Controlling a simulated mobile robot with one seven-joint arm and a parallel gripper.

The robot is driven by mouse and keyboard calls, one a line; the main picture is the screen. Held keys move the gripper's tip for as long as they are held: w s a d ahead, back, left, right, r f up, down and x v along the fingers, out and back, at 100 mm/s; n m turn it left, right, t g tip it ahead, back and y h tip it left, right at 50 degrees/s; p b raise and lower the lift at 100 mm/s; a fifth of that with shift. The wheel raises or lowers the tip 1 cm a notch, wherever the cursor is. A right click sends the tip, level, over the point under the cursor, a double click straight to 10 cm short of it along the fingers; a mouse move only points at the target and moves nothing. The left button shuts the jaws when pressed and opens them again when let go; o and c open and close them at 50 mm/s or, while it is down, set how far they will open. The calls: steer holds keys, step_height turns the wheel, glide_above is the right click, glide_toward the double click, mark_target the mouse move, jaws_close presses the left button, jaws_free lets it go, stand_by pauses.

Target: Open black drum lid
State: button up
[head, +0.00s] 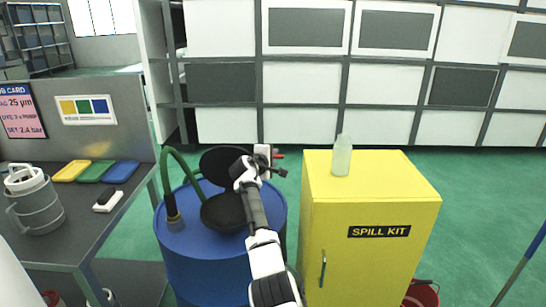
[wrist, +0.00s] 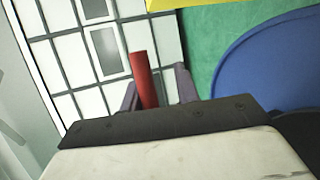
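The blue drum (head: 205,255) stands on the floor; its curved blue side also shows in the wrist view (wrist: 265,65). On its top is a black round funnel or opening (head: 222,213). A black round lid (head: 222,160) stands raised and tilted behind it, so the opening is uncovered. My gripper (head: 279,163) is above the drum's right rear side, right of the lid. In the wrist view a red rod (wrist: 145,78) stands between the spread fingers, with a gap to the right finger. I cannot tell whether the rod joins the lid.
A yellow spill kit cabinet (head: 350,255) stands right of the drum, with a clear bottle (head: 342,156) on top. A green hose (head: 172,165) arches into the drum top. A grey bench (head: 95,230) is at left. A red bucket (head: 420,294) is at lower right. Green floor behind is clear.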

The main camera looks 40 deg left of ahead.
steer(key=shift+o, duration=0.4)
steer(key=shift+f, duration=0.1)
steer(key=b+v, duration=0.4)
steer(key=v, duration=0.9)
steer(key=shift+s+r, duration=0.3)
steer(key=shift+s, duration=0.05)
